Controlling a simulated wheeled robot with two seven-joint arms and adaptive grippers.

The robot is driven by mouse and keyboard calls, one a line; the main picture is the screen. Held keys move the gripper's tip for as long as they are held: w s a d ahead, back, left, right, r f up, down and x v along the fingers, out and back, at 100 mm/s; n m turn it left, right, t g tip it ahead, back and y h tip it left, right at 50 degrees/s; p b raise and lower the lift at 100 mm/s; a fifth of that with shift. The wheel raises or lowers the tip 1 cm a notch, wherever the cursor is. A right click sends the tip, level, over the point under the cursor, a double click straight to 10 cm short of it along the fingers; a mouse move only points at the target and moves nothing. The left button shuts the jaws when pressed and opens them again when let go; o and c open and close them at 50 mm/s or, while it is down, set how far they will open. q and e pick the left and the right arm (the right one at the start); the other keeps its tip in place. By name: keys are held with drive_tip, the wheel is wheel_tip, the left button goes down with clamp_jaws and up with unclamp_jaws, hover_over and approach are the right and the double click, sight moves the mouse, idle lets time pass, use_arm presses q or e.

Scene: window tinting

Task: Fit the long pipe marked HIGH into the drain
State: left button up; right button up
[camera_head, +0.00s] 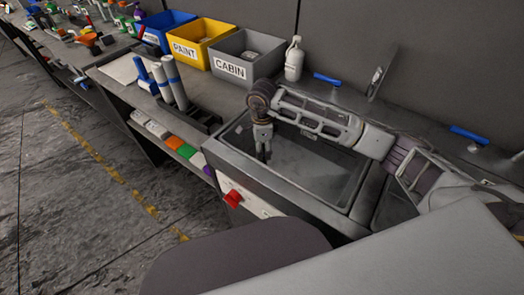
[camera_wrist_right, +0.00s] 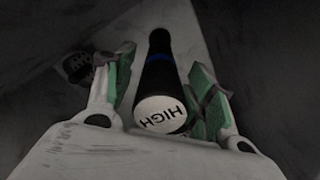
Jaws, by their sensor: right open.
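The long pipe (camera_wrist_right: 160,82) is black with a blue band and a white top marked HIGH. In the right wrist view it lies between the two green-padded fingers of my right gripper (camera_wrist_right: 164,96). These fingers are apart, and a gap shows on the left side of the pipe; contact on the right is unclear. In the head view my right gripper (camera_head: 262,152) points down into the sink basin (camera_head: 315,185), near its left end. The pipe's lower end and the drain are hidden there, so I cannot tell whether it is seated. My left gripper is out of view.
Blue, yellow PAINT (camera_head: 190,52) and grey CABIN (camera_head: 232,70) bins stand behind the counter's left part, with a white bottle (camera_head: 293,60) beside them. Rolls (camera_head: 174,80) stand left of the sink. A dark round slotted piece (camera_wrist_right: 78,68) shows left of the fingers.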

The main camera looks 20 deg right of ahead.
wheel_tip(320, 180, up, 9)
drive_tip(key=shift+r, duration=0.2)
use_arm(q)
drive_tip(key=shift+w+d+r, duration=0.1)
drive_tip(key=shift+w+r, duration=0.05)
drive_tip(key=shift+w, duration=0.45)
use_arm(e)
drive_tip(key=shift+r, duration=0.1)
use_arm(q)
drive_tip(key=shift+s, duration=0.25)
